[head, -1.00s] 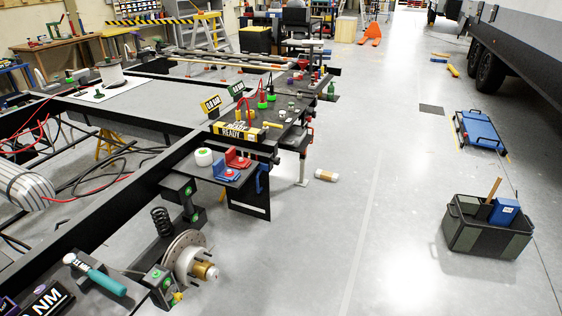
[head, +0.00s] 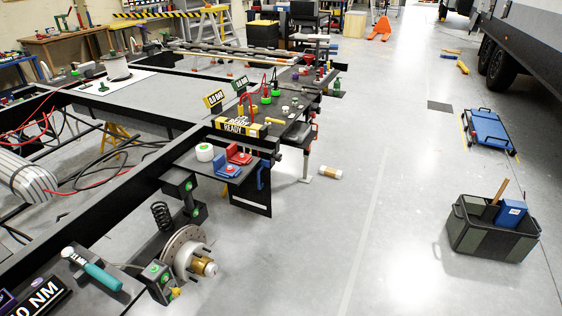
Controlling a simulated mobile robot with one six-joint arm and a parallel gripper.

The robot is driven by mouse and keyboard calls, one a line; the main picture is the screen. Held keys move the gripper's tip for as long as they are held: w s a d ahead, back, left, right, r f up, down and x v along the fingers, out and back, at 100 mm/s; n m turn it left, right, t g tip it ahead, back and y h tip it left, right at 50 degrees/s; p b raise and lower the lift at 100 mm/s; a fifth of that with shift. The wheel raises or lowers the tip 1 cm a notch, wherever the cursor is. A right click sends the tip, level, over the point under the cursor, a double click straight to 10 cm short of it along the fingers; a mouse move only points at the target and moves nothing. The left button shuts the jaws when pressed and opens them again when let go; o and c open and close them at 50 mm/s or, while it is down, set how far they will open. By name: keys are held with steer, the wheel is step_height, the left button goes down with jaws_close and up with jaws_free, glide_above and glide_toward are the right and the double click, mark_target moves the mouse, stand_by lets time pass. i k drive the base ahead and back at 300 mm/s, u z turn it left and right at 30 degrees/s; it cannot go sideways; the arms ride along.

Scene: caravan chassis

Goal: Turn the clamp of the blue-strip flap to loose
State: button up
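My gripper is not in view. In the head view a dark flap (head: 250,199) hangs below the small plate on the near side of the black chassis. A small blue part (head: 262,178) stands upright at the flap's right side. It may be a clamp, but its setting is too small to tell. Red and blue brackets (head: 235,158) sit on the plate above, beside a white roll (head: 204,152).
The brake disc (head: 180,249) juts out at the near side of the chassis. A teal-handled tool (head: 102,276) lies at lower left. A dark crate (head: 470,235) and a blue creeper (head: 487,127) stand on the right. The floor between chassis and crate is mostly clear, with a small roll (head: 330,172).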

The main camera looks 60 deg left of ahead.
mark_target(277, 157)
steer(key=u, duration=4.65)
steer(key=i, duration=0.15)
steer(key=z, duration=2.65)
steer(key=i, duration=0.95)
steer(key=u, duration=0.15)
steer(key=k, duration=0.75)
steer(key=u, duration=0.05)
